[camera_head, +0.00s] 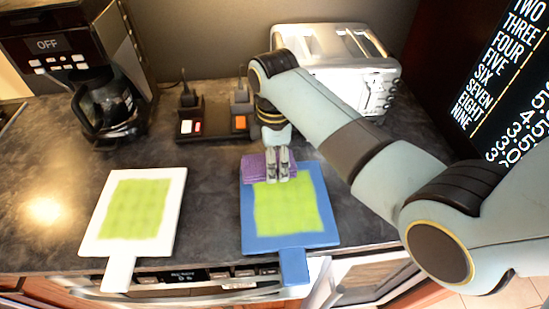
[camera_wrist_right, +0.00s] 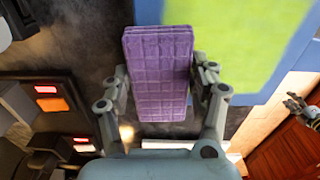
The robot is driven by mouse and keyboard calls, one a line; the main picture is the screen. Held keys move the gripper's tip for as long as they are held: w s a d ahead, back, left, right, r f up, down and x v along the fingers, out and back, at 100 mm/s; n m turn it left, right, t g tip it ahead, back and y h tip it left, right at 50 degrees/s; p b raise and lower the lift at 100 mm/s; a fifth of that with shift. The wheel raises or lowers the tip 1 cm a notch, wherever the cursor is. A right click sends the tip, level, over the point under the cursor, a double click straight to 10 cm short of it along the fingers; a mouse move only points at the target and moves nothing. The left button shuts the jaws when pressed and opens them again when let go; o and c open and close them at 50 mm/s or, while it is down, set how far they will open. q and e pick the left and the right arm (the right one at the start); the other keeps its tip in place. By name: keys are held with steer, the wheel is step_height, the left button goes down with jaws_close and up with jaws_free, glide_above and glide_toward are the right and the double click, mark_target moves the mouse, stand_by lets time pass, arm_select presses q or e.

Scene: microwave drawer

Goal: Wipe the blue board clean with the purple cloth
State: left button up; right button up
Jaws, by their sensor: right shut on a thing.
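The blue board (camera_head: 247,222) lies on the dark counter with its handle toward the front edge. A yellow-green patch (camera_head: 290,212) covers most of its face; the board also shows in the right wrist view (camera_wrist_right: 147,12). The folded purple cloth (camera_head: 254,167) is at the board's far end, and it fills the middle of the right wrist view (camera_wrist_right: 158,75). My right gripper (camera_head: 278,178) is shut on the cloth, with a finger on each side of it. I cannot tell whether the cloth presses on the board.
A white board (camera_head: 175,190) with a similar green patch lies to the left. A coffee maker (camera_head: 95,95) stands at the back left, a silver toaster (camera_head: 335,50) at the back right. Small holders (camera_head: 190,112) sit between them. Bare counter lies between the boards.

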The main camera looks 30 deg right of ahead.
steer(key=shift+f, duration=0.6)
stand_by(0.3)
steer(key=shift+s, duration=0.1)
